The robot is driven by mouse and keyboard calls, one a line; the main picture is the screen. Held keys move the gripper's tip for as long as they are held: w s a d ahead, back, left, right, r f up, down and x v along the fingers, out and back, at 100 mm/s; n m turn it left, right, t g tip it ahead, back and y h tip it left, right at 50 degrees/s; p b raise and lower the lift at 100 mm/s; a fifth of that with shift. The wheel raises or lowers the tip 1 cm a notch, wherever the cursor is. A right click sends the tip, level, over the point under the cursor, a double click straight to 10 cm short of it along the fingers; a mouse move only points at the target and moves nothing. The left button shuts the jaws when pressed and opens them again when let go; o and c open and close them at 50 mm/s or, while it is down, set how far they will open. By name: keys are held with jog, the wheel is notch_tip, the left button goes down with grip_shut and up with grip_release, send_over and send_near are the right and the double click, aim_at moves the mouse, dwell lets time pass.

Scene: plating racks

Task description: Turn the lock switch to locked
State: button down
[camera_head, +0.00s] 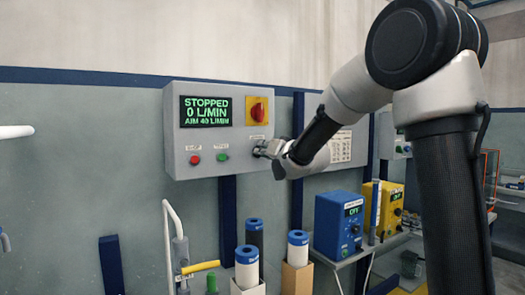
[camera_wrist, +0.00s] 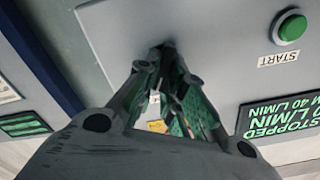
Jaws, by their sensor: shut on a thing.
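A grey control box (camera_head: 183,135) on the wall carries a green-text display (camera_head: 205,110) reading "STOPPED 0 L/MIN, AIM 40 L/MIN". My gripper (camera_head: 261,151) is at the lower right of the box face. In the wrist view, my gripper (camera_wrist: 167,55) has its fingertips close together against the panel (camera_wrist: 215,40). It is shut on a small control, taken to be the lock switch, which the fingers hide; its position and label cannot be read. The green START button (camera_wrist: 292,25) lies to one side of the fingers.
Blue-capped cylinders (camera_head: 247,270) stand below. A blue unit (camera_head: 340,225) and a yellow unit (camera_head: 385,205) stand right.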

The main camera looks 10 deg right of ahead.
jog(key=m, duration=0.8)
jog(key=f+m, duration=0.1)
jog(key=m, duration=0.3)
jog(key=shift+d, duration=0.3)
dwell(0.3)
jog(key=c, duration=1.5)
grip_release()
jog(key=v, duration=1.2)
